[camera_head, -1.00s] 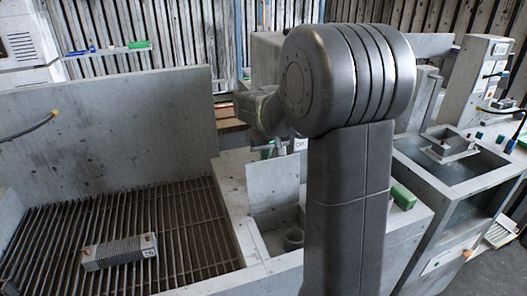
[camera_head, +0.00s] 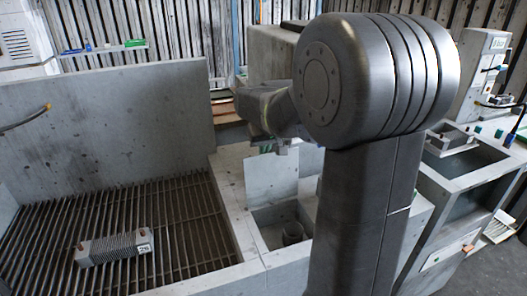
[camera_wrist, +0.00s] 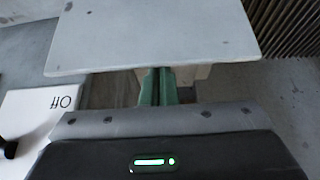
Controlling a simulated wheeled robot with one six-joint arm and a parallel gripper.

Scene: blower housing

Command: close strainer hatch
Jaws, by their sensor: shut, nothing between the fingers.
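A short round strainer cup (camera_head: 292,232) sits in the well. In the wrist view the lid (camera_wrist: 155,36) fills the upper middle. My gripper (camera_wrist: 157,74) is shut and empty, its green fingers pointing at the lid's near edge. The fingertips seem to reach the edge or pass behind it; I cannot tell whether they touch. In the head view my gripper (camera_head: 272,149) is just behind the lid's top edge, partly hidden by my arm.
A slatted grate (camera_head: 190,225) on the left bears a finned grey block (camera_head: 115,248). A tall grey panel (camera_head: 110,120) stands behind it. An open tank (camera_head: 465,165) stands at right.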

